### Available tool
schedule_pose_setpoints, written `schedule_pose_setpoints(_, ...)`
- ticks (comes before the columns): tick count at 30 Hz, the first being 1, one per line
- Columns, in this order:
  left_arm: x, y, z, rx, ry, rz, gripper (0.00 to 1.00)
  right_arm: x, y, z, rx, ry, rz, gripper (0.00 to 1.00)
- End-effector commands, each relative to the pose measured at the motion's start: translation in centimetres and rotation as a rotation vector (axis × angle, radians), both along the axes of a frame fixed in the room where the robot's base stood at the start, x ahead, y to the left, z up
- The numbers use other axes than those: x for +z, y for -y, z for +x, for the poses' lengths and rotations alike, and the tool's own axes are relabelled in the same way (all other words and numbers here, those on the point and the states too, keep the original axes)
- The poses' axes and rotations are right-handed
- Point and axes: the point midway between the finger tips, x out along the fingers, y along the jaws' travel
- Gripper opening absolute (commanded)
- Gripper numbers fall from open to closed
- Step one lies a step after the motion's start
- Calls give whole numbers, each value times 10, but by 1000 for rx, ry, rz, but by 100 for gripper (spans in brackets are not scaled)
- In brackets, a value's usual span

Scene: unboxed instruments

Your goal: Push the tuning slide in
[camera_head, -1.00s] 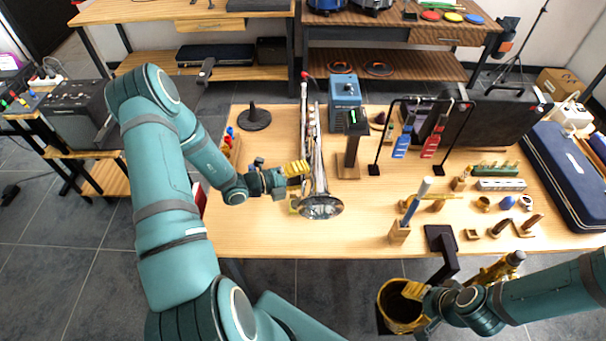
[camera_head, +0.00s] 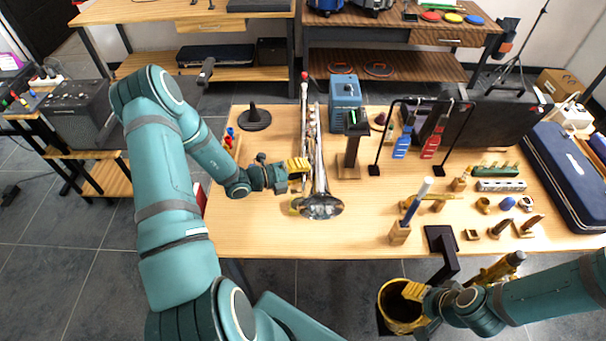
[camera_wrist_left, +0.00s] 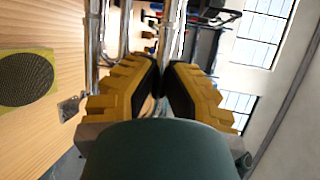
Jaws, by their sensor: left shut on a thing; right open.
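A silver brass instrument (camera_head: 318,160) rests along the middle of the table, its bell (camera_head: 322,207) toward me and its long tubes running away from me. My left gripper (camera_head: 303,168) is at its left side, shut on a part of the silver tubing. In the left wrist view, a silver tube (camera_wrist_left: 172,32) runs up from between the fingertips (camera_wrist_left: 160,78); the pads hide the grip, and I cannot tell how far the tuning slide is in. My right gripper (camera_head: 412,292) is open, in front of the table by a brass-coloured bell (camera_head: 394,314).
A black cone stand (camera_head: 253,118) is at the left. Small tools crowd the right side. The table's front left (camera_head: 250,232) is clear.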

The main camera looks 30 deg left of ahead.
Motion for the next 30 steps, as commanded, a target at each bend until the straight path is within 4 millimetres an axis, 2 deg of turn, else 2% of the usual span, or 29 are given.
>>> schedule_pose_setpoints(3,1,-4,9,-1,3,0,0,-1,0,0,0,0,0,47)
schedule_pose_setpoints(9,1,-5,9,1,4,1,0,0,0,0,0,0,0,47)
schedule_pose_setpoints(10,1,-5,9,1,4,1,16,0,0,0,0,0,0,47)
schedule_pose_setpoints(12,1,-5,9,1,4,1,41,0,0,0,0,0,0,47)
schedule_pose_setpoints(13,1,-5,9,1,4,1,42,0,0,0,0,0,0,47)
schedule_pose_setpoints(23,1,-6,7,1,1,1,42,0,0,0,0,0,0,47)
schedule_pose_setpoints(26,2,-11,0,2,0,2,42,0,0,0,0,0,0,47)
schedule_pose_setpoints(30,7,-25,-19,4,0,2,42,0,0,0,0,0,0,47)
